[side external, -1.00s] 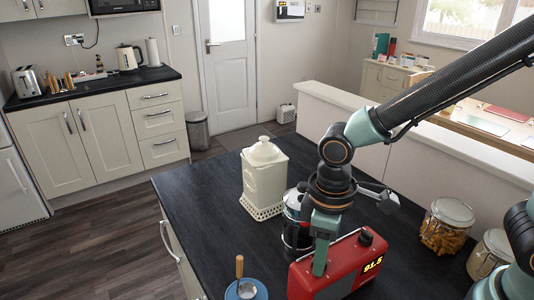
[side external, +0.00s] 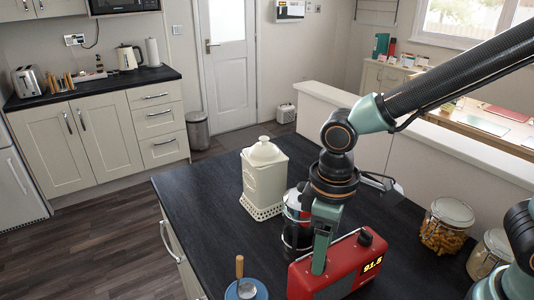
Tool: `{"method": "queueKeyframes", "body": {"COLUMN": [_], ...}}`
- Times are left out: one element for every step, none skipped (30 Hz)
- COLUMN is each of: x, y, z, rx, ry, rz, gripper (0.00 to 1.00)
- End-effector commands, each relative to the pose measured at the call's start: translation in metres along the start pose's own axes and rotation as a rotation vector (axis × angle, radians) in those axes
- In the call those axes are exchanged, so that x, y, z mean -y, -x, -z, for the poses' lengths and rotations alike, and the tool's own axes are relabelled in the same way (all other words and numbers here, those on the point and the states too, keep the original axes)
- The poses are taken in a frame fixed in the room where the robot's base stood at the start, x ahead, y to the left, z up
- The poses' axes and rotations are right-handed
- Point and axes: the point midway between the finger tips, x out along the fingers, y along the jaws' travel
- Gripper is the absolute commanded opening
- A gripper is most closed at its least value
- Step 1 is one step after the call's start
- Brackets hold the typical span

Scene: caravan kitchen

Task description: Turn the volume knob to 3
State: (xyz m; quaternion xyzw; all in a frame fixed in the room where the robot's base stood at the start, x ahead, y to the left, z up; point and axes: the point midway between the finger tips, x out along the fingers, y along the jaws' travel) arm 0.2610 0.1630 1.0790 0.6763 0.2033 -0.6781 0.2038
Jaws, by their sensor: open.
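A red radio (side external: 338,272) stands on the dark worktop near the front edge of the picture, with a lit display reading 91.5 on its right end. A black knob (side external: 365,237) stands on top at the right end; I cannot tell which knob it is or read a scale. My gripper (side external: 318,268) points down at the left part of the radio's top. Its green finger covers that part, so any knob there is hidden. The jaws are open; whether they touch the radio cannot be told.
A cream lidded jar (side external: 265,180) is farther back. A blue dish (side external: 246,290) with a wooden-handled tool is left of the radio. Glass jars (side external: 446,226) stand at the right. The worktop's (side external: 205,205) left part is clear.

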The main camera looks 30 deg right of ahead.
Motion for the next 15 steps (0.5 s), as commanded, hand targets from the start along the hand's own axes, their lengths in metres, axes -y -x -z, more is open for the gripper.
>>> {"method": "queueKeyframes", "body": {"x": [0.0,0.0,0.0,0.0,0.0,0.0,0.0,0.0,0.0,0.0,0.0,0.0,0.0,0.0,0.0], "y": [0.011,0.017,0.025,0.032,0.038,0.047,0.052,0.058,0.066,0.071,0.076,0.081,0.085,0.089,0.092], "z": [0.001,0.002,0.002,0.002,0.001,0.002,0.001,0.001,0.001,0.001,0.001,0.001,0.0,0.001,0.0], "rx": [-0.008,-0.009,-0.009,-0.009,-0.008,-0.008,-0.007,-0.007,-0.007,-0.005,-0.005,-0.005,-0.003,-0.004,-0.002], "ry": [0.0,0.0,0.0,0.0,0.0,0.0,0.0,0.0,0.0,0.0,0.0,0.0,0.0,-0.001,-0.001], "rz": [0.0,0.0,0.0,0.0,0.0,0.0,0.0,0.0,0.0,0.0,0.0,0.0,0.0,0.0,0.0], "gripper": [0.65,0.65,0.65,0.65,0.65,0.65,0.65,0.65,0.65,0.65,0.65,0.65,0.65,0.65,0.65]}}
